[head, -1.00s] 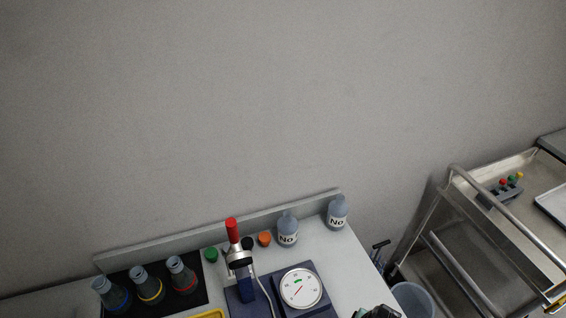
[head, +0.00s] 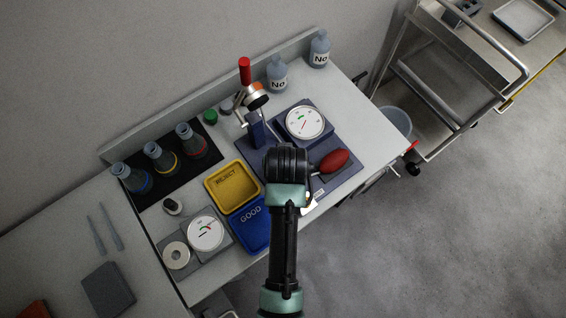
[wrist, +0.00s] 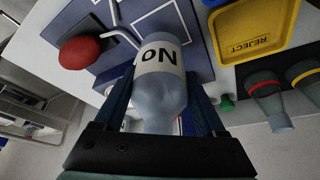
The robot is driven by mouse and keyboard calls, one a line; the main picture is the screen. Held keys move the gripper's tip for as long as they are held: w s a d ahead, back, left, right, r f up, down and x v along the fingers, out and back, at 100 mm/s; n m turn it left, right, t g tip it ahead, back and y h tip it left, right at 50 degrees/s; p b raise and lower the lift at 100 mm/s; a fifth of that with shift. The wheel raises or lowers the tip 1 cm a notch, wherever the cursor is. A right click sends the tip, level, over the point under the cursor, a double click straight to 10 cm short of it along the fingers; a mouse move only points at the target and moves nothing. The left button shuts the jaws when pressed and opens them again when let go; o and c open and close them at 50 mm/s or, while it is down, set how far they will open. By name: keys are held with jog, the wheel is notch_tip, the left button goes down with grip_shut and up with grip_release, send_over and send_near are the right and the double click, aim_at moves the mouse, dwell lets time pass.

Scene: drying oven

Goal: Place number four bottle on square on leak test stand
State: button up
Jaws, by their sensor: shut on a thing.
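In the wrist view my gripper (wrist: 157,84) is shut around a translucent grey-blue bottle (wrist: 160,98) with a white "No" label; its number cannot be read. Behind the bottle is the dark blue base of the leak test stand (wrist: 196,43), with white square outlines. I cannot tell whether the bottle touches it. In the head view the stand (head: 340,178) carries a dial gauge (head: 305,122) and a red-topped clamp (head: 245,72). My arm covers the front left of the stand and hides the held bottle and fingers.
Two "No" bottles (head: 277,75) (head: 319,50) stand at the back. A red bulb (head: 334,161) lies right of my wrist. Yellow REJECT tray (head: 211,190), blue GOOD tray (head: 262,240) and several flasks (head: 191,141) are left. The bench's right end is clear.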

jog(key=shift+f, duration=1.9)
jog(key=shift+f, duration=0.2)
jog(key=o, duration=1.3)
jog(key=shift+r, duration=0.1)
jog(key=v, duration=1.2)
jog(key=shift+r, duration=0.15)
